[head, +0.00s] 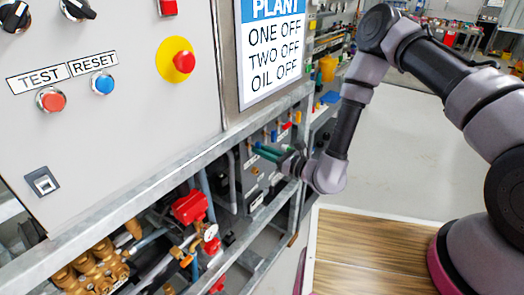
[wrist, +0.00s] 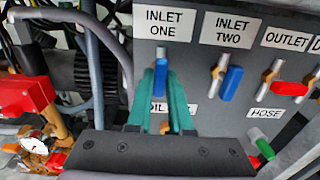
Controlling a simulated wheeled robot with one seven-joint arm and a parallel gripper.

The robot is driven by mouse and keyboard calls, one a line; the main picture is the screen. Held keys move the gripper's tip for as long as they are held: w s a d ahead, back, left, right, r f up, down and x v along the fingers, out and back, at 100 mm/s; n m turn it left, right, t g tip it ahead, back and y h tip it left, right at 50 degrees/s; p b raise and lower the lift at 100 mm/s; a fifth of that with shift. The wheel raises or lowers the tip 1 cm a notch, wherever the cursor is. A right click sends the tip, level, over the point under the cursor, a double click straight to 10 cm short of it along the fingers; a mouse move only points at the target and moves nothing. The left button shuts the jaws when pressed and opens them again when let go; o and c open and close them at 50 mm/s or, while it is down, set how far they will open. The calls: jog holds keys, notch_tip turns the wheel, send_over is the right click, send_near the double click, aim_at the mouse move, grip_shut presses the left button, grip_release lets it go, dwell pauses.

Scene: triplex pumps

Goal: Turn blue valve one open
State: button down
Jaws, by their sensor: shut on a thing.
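The blue handle of valve one (wrist: 160,82) hangs upright below the INLET ONE label (wrist: 167,24) in the wrist view. My gripper (wrist: 163,88) is shut on this handle, with a green finger on each side of it. The fingers hide part of the handle and the OIL label (wrist: 157,106) below. In the head view my gripper (head: 266,151) reaches the dark valve panel from the right, and the held handle is too small to make out there.
A second blue handle (wrist: 232,83) hangs close to the right under INLET TWO. A red handle (wrist: 291,88) sits sideways under OUTLET. Grey hoses and a red part (wrist: 26,95) are to the left. A metal frame rail (head: 150,170) runs above the panel.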

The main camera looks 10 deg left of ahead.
dwell(0.3)
jog(key=c, duration=0.8)
grip_release()
jog(key=shift+d, duration=0.15)
jog(key=v, duration=1)
jog(key=shift+s+d+f, duration=0.1)
jog(key=shift+s+d, duration=0.1)
jog(key=shift+d, duration=0.05)
